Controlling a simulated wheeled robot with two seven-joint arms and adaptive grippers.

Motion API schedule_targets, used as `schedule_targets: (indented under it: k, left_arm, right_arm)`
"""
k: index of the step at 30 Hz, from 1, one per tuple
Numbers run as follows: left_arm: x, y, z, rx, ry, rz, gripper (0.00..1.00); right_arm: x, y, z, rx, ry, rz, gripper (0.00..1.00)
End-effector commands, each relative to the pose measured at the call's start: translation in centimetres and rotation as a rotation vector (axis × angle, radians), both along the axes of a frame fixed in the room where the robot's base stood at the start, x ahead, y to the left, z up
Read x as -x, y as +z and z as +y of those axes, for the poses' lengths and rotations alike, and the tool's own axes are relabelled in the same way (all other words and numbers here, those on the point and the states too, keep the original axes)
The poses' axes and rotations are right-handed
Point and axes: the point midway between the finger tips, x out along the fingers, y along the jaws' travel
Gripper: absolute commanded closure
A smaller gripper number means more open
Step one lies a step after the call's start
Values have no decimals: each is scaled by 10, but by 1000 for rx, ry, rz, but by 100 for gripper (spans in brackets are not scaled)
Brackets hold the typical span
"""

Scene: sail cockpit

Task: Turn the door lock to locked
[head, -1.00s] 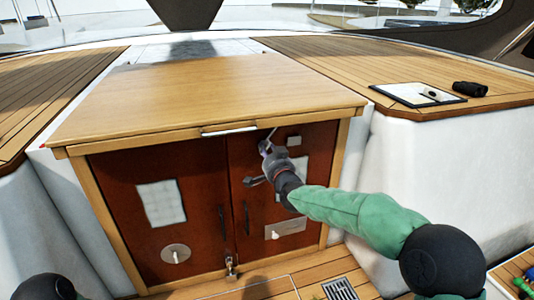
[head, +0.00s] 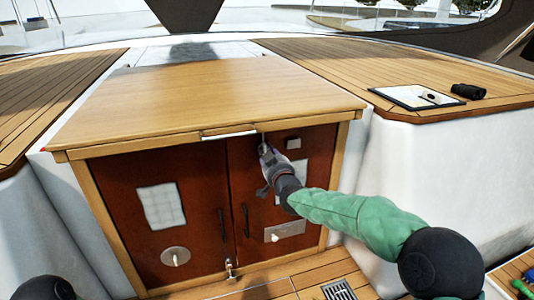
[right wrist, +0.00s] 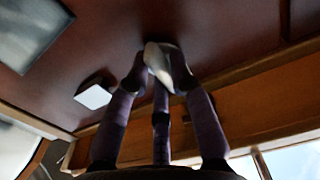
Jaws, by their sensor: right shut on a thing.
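My right gripper (head: 264,150) is at the top inner corner of the right red-brown door (head: 245,183), just under the wooden overhang. In the right wrist view its fingers are closed around a pale, rounded piece, which looks like the door lock (right wrist: 158,56), against the door face. The fingers hide most of it, so I cannot tell its turned angle. My left gripper is not in view.
A wooden top (head: 210,95) overhangs the doors. Beside the gripper is a small pale block (head: 293,142). Lower are a dark handle (head: 245,219), a rectangular plate (head: 286,231), a round plate (head: 176,256) and a bottom latch (head: 231,268). A white wall (head: 430,170) stands at right.

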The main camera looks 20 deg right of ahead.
Motion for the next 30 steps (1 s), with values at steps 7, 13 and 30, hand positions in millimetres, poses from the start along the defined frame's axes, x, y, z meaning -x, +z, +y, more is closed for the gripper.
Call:
schedule_targets:
  k: [7,13,30]
  left_arm:
    - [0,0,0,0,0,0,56]
    - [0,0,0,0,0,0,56]
    - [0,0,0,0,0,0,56]
  right_arm:
    - [0,-3,-1,13,-1,5,100]
    - [0,-3,-1,14,-1,4,100]
    - [6,1,-1,12,-1,0,56]
